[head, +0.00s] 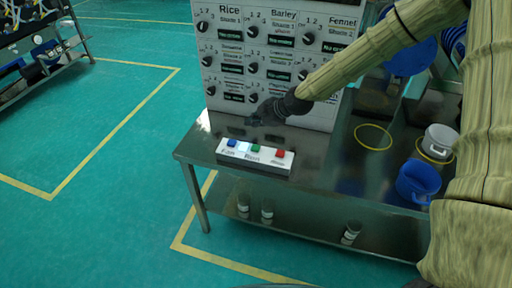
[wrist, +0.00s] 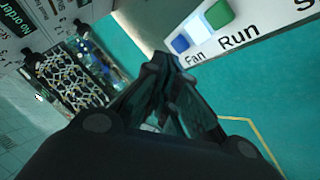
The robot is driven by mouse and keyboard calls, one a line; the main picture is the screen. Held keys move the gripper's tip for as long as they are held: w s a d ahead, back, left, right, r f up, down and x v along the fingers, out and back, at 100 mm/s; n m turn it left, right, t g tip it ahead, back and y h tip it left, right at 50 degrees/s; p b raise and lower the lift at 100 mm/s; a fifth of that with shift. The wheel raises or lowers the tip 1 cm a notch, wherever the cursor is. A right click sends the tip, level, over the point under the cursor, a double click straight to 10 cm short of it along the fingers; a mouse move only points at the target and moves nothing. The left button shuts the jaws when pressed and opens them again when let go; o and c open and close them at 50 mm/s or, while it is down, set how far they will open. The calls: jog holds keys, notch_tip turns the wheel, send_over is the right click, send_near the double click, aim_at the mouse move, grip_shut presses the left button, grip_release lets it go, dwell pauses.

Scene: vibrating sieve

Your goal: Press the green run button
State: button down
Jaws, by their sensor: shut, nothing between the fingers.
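The green run button (head: 255,148) is on a white control box (head: 240,162) at the front left of the metal table. A blue button (head: 232,143), a pale lit square (head: 243,147) and a red button (head: 280,154) share the box. My gripper (head: 256,120) is behind and above the box, apart from the buttons, with its fingers shut and empty. In the wrist view, the closed fingertips (wrist: 166,64) are below the blue button (wrist: 181,44). The green button (wrist: 217,12) is farther up and right, above the "Run" label.
A panel (head: 270,60) with several knobs and displays stands behind the gripper. On the table's right are yellow rings (head: 373,137), a white container (head: 439,141) and a blue container (head: 418,182). The metal tabletop (head: 315,145) is clear right of the box. Jars (head: 266,212) stand on the lower shelf.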

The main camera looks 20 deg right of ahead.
aim_at(254, 148)
jog(key=shift+f, duration=0.15)
jog(key=shift+f+b, duration=2.5)
jog(key=shift+f, duration=1.8)
jog(key=shift+f, duration=0.15)
jog(key=shift+f+b, duration=0.25)
jog(key=shift+b, duration=0.05)
jog(key=shift+f+b, duration=0.35)
jog(key=shift+f, duration=0.15)
jog(key=shift+r, duration=0.15)
jog(key=shift+r+p, duration=0.5)
jog(key=shift+r, duration=0.3)
jog(key=shift+r+p, duration=1.4)
jog(key=shift+r, duration=1.1)
